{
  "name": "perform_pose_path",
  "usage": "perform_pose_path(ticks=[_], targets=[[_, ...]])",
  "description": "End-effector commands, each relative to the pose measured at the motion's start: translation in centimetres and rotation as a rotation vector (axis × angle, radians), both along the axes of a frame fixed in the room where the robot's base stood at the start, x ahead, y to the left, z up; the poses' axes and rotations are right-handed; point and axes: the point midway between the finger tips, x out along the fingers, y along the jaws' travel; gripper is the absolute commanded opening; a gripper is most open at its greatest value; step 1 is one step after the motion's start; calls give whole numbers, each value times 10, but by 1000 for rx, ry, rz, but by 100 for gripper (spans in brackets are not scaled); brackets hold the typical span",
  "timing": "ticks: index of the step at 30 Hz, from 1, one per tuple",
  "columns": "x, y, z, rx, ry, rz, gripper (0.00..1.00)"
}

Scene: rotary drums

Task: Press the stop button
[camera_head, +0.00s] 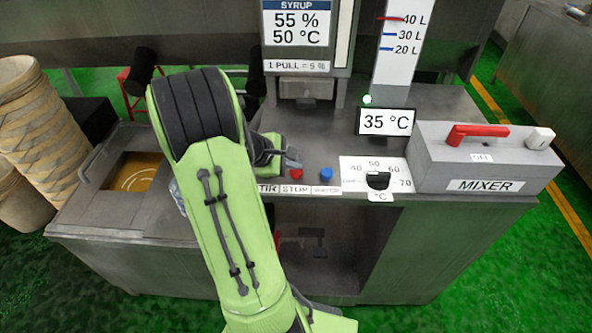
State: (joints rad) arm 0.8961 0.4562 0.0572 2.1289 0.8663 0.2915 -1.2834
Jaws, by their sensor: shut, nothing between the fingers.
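The red stop button (296,174) sits on the front of the steel counter, above a white STOP label (295,189). My gripper (293,160) is at the upper side of the red button, its tip very close to it in the picture. It is shut and empty. Part of my arm hides the area left of the button, including the start of a label ending in "TIR".
A blue button (327,174) is just right of the red one. Beyond it are a temperature dial (378,181), a 35 °C display (387,122) and a mixer box (484,158) with a red lever (478,132). A syrup dispenser (306,40) stands behind.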

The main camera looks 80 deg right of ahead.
Motion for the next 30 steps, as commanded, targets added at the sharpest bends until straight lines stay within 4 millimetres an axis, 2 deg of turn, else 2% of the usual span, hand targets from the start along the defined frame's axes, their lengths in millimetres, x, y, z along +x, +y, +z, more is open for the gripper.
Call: perform_pose_path(ticks=[30], targets=[[0,0,-12,1,0,0,0]])
